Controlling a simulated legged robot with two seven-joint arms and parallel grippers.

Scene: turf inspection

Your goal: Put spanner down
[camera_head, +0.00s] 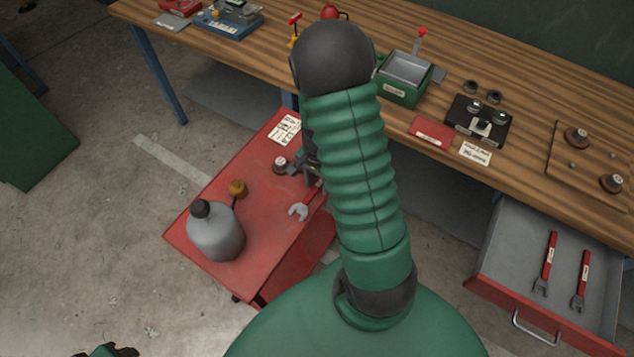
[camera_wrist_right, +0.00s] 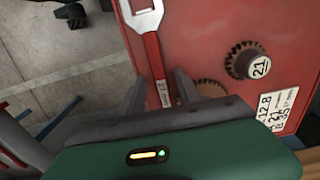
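A spanner (camera_head: 298,211) with a grey open jaw lies on the red cart top (camera_head: 262,200), close to its edge; my right arm hides its handle in the head view. The right wrist view shows its red, labelled handle (camera_wrist_right: 158,70) between the fingers of my right gripper (camera_wrist_right: 160,88). The fingers stand apart, with a visible gap beside the handle.
An open drawer (camera_head: 510,250) holds two red spanners. The wooden bench (camera_head: 540,100) bears several fixtures.

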